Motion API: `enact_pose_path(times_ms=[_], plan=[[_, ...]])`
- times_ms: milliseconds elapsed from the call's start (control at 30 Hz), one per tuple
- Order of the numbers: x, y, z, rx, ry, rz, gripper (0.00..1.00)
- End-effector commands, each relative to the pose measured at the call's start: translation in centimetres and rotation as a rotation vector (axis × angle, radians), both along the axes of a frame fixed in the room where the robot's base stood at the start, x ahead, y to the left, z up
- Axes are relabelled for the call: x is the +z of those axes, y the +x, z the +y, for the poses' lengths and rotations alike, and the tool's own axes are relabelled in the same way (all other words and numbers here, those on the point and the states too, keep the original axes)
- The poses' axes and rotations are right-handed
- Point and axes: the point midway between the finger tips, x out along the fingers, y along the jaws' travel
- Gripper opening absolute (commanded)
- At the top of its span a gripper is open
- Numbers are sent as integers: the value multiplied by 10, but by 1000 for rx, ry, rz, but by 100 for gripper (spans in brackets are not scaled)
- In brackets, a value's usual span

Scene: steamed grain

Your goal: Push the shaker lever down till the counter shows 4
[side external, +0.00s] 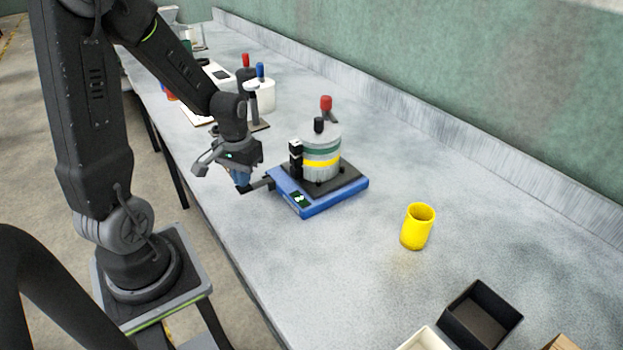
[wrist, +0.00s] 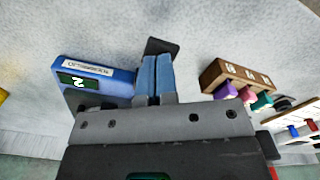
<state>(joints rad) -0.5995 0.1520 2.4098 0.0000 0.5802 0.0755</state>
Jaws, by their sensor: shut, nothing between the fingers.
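The shaker has a blue base (side external: 325,207) with a black top plate and stands mid-bench. A grey canister (side external: 321,158) with green and yellow bands stands upright on it. The counter (wrist: 77,82) is a small dark display on the base; it appears to read 2 in the wrist view. The black lever (side external: 262,184) sticks out from the base's left side; its paddle also shows in the wrist view (wrist: 160,46). My gripper (side external: 243,187) is shut and empty, its blue fingertips right by the lever's outer end. I cannot tell whether they touch it.
A yellow cup (side external: 415,234) stands right of the shaker. A black open box (side external: 482,316) and a white tray (side external: 424,340) are at the front right. A wooden rack (wrist: 236,74) with coloured pieces shows in the wrist view. The bench between shaker and cup is clear.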

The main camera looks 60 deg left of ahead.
Motion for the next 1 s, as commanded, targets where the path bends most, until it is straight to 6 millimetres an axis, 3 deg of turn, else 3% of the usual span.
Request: enact_pose_path(times_ms=[467, 1000], plan=[[-22, 0, 0, 0, 1, -1, 0], [22, 1, 1, 0, 3, -4, 0]])
